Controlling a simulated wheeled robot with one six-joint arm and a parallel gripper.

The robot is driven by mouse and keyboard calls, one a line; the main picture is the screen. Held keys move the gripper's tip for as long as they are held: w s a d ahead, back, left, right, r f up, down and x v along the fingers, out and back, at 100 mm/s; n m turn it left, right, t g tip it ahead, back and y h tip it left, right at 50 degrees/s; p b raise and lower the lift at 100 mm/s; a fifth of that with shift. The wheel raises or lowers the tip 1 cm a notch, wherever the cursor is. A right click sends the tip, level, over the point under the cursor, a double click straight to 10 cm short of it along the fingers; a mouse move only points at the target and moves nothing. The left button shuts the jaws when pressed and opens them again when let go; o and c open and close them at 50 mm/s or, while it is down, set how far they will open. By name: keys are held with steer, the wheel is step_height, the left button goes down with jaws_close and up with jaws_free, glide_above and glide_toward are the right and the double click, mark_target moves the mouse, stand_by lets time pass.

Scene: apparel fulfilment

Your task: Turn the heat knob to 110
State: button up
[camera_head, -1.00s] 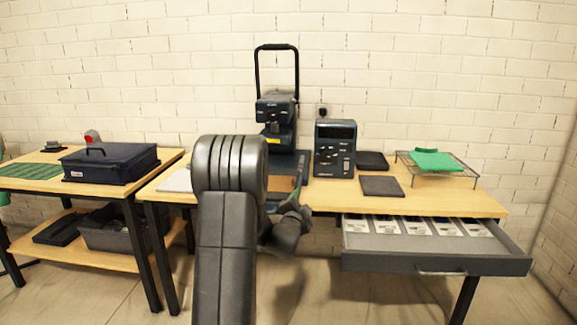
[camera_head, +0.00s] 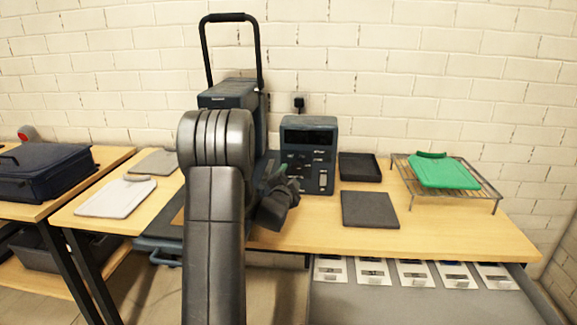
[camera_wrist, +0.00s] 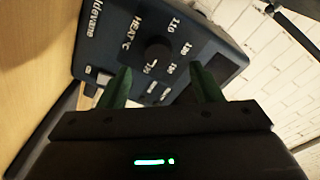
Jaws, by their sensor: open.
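The dark blue control box (camera_head: 310,135) stands on the wooden table, with a dark display at its top. In the wrist view the box's front (camera_wrist: 100,35) shows a "HEAT °C" label and a round black heat knob (camera_wrist: 157,50) ringed by numbers; its setting cannot be read. My gripper (camera_wrist: 161,80) is open, its two green fingers apart and empty, pointing at the panel with the knob beyond and between their tips. In the head view my gripper (camera_head: 278,175) is just left of the box's front, partly hidden by my wrist.
A heat press (camera_head: 228,95) with a tall handle stands left of the box, partly hidden by my arm. A dark pad (camera_head: 370,209) and black tray (camera_head: 359,167) lie to the right. A wire rack (camera_head: 488,192) holds a green item. The drawer (camera_head: 400,303) below is open.

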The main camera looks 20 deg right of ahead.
mark_target(295, 168)
steer(key=shift+p+x, duration=0.45)
steer(key=shift+x, duration=2.75)
steer(key=shift+s+d, duration=0.15)
steer(key=c, duration=1)
